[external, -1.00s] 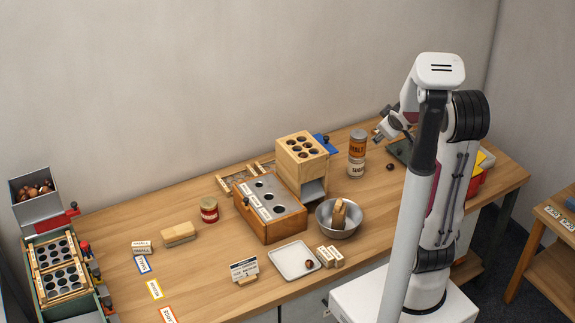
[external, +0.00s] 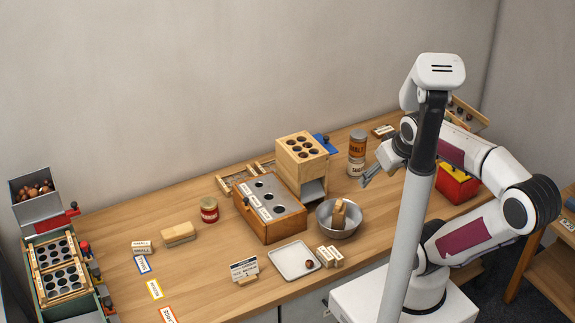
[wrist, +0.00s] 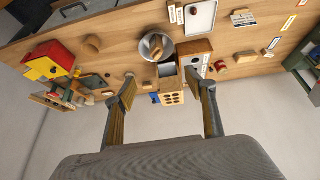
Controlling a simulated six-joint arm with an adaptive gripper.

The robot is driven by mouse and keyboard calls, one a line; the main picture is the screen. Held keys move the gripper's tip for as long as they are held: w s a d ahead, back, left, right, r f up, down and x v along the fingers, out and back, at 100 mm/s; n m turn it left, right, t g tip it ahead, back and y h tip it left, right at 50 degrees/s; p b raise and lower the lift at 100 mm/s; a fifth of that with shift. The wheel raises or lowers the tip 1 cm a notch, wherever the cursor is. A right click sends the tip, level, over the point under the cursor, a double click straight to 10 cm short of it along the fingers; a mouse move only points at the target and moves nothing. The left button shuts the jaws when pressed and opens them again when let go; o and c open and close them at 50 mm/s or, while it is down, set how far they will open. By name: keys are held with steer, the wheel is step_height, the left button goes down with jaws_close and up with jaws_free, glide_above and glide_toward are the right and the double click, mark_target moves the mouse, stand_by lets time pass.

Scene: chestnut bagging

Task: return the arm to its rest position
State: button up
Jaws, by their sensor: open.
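My gripper (external: 371,176) is open and empty. In the external view it is above the table's right part, right of the orange-labelled can (external: 357,143), with its fingers pointing down and left. In the wrist view its two fingers (wrist: 161,82) are spread wide, with nothing held between them. My arm is folded, its elbow out to the right. The metal bowl (external: 325,224) with a wooden scoop (external: 339,212) in it stands on the table, apart from the gripper; the wrist view also shows the bowl (wrist: 146,50).
The wooden block with holes (external: 303,148) and the wooden box (external: 280,226) stand mid-table. A white tray (external: 285,264) holds one chestnut (external: 309,265). A red and yellow box (external: 457,186) is partly behind my arm. Open air surrounds the gripper above the table.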

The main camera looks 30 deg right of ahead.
steer(key=shift+s+a, duration=0.55)
steer(key=shift+s, duration=0.1)
